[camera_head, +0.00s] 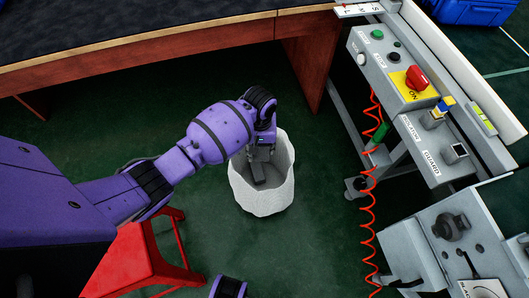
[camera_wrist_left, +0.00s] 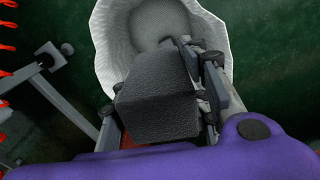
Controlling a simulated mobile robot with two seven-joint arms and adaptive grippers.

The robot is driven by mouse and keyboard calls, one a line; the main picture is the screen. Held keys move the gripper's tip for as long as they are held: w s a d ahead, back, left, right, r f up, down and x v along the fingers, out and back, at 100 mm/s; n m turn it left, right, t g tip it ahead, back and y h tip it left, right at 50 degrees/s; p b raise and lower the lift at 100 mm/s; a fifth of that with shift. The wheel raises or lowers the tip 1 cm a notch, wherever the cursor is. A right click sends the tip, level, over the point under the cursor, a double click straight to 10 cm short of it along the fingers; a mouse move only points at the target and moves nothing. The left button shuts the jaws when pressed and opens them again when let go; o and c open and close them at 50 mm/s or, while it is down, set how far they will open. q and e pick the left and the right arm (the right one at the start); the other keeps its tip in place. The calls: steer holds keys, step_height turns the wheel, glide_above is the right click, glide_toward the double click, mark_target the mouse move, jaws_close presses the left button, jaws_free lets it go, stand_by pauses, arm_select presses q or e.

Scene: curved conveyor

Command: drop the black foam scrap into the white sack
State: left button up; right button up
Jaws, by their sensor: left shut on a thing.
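The black foam scrap (camera_wrist_left: 158,98) is a dark, rough-textured block and fills the middle of the left wrist view. My left gripper (camera_head: 260,160) is shut on it, with finger links showing along its right side in the wrist view. The white sack (camera_head: 279,194) stands open on the green floor, and my left gripper points down over its mouth. The sack's pale interior and rim also show behind the foam in the wrist view (camera_wrist_left: 107,45). In the head view the gripper partly hides the foam and the sack's rim. My right gripper is not in view.
A red stool (camera_head: 140,258) stands left of the sack. A dark-topped table (camera_head: 130,45) is behind. A grey control panel (camera_head: 410,95) and a coiled red cord (camera_head: 368,215) are at the right. Green floor is clear around the sack's front.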

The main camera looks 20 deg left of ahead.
mark_target(263, 155)
arm_select(q)
steer(key=f, duration=0.1)
steer(key=w+f+b, duration=0.1)
steer(key=f, duration=0.1)
steer(key=shift+w, duration=0.25)
step_height(263, 155, down, 6)
steer(key=b, duration=0.7)
steer(key=shift+r, duration=0.1)
steer(key=o, duration=0.6)
steer(key=shift+o, duration=1.1)
step_height(263, 155, up, 12)
steer(key=shift+r, duration=0.1)
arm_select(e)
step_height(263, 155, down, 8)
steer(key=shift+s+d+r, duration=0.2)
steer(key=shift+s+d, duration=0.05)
